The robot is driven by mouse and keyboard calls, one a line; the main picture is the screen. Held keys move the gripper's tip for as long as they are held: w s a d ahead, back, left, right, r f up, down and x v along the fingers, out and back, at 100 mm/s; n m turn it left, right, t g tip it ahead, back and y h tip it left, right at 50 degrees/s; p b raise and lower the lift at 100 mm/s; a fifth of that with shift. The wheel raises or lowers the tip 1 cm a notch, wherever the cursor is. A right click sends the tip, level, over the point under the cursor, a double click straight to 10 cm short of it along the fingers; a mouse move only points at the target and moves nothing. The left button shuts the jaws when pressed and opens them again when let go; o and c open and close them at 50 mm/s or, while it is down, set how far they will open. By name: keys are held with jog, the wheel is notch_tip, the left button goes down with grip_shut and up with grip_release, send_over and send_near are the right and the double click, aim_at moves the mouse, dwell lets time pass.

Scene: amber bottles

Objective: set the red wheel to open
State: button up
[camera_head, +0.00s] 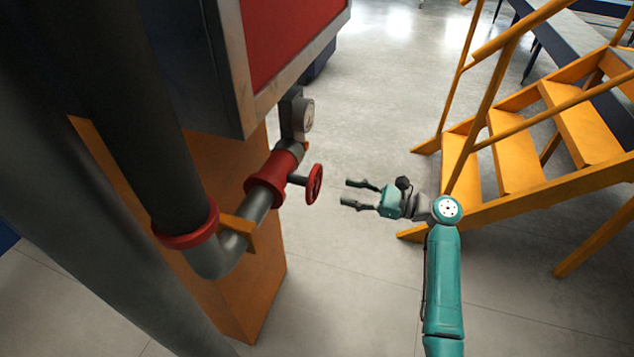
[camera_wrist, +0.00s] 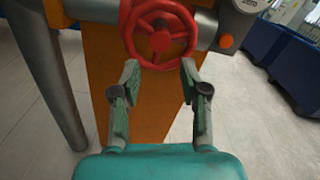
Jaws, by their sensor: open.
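The red wheel (camera_head: 315,184) is a small spoked handwheel on a stem from a red-flanged valve (camera_head: 272,178) on the grey pipe. In the wrist view the red wheel (camera_wrist: 160,33) faces me at the top centre, its spokes and hub in plain sight. My gripper (camera_head: 346,193) is to the right of the wheel, pointing at it with a clear gap. In the wrist view my gripper (camera_wrist: 158,78) has its two fingers apart, with nothing between them, their tips just below the wheel's lower rim. No open or shut marking on the valve is readable.
A gauge (camera_head: 306,115) stands on the pipe behind the wheel. An orange support (camera_head: 262,290) and a large dark pipe (camera_head: 130,110) are at the left. Yellow stairs (camera_head: 520,165) rise close to the right of my arm.

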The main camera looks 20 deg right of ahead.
aim_at(318, 184)
jog(key=x, duration=0.9)
jog(key=shift+w+a, duration=0.1)
jog(key=shift+a, duration=0.1)
grip_shut()
